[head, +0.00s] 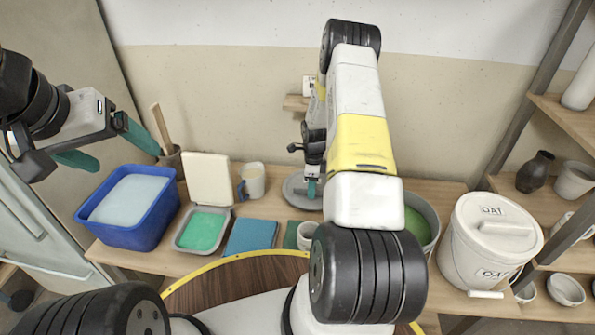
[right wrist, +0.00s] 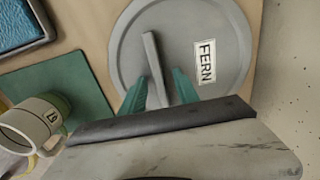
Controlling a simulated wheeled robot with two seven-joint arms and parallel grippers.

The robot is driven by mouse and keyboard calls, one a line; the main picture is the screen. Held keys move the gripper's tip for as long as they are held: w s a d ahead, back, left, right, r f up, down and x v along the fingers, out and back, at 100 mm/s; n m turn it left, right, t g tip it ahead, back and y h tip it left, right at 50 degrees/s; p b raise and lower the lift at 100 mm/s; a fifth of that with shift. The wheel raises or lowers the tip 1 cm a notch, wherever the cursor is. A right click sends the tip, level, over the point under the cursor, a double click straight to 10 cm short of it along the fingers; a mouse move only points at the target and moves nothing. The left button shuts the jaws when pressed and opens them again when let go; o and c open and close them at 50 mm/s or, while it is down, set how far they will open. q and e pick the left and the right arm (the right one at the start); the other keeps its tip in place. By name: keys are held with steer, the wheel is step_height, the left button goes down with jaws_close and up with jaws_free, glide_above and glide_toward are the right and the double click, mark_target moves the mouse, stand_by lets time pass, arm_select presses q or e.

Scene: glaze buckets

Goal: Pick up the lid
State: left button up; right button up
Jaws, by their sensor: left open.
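The round grey lid (head: 292,190) lies flat on the wooden table near the wall. In the right wrist view the lid (right wrist: 205,25) has a white FERN label (right wrist: 205,62) and a raised bar handle (right wrist: 154,62). My right gripper (head: 312,190) is over the lid, fingers pointing down. In the right wrist view the teal fingertips of my right gripper (right wrist: 160,88) are apart, one on each side of the handle, with visible gaps. My left gripper (head: 108,148) is open and empty, raised at the left above the blue tub.
A blue tub (head: 113,234), a tray with green contents (head: 180,243), a mug (head: 254,180) and a cup (head: 306,232) stand left of my right arm. A grey bucket (head: 432,215), partly hidden, and a lidded white OAT bucket (head: 465,262) stand to the right.

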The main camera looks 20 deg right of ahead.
stand_by(0.4)
jaws_close()
